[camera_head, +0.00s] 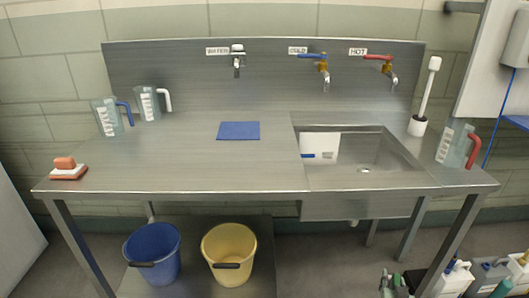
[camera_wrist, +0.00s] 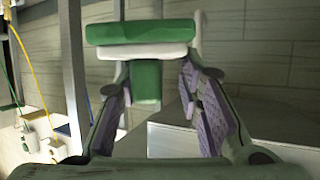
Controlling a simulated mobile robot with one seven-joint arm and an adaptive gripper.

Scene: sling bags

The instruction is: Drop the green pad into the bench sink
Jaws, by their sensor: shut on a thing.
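The green pad (camera_wrist: 140,33) shows at the top of the wrist view, with a white layer along one face and a green grip part (camera_wrist: 147,80) reaching toward me. My gripper (camera_wrist: 152,92) is shut on this grip part, with one finger on each side. The bench sink (camera_head: 388,155) is a rectangular steel basin set into the right half of the bench in the head view. A white panel with a blue mark shows inside it. I cannot make out my gripper or the green pad with certainty in the head view.
On the steel bench (camera_head: 180,165) lie a blue cloth (camera_head: 239,130) and a red-and-white pad (camera_head: 67,169). Taps (camera_head: 322,68) overhang the back. Buckets (camera_head: 153,258) stand below.

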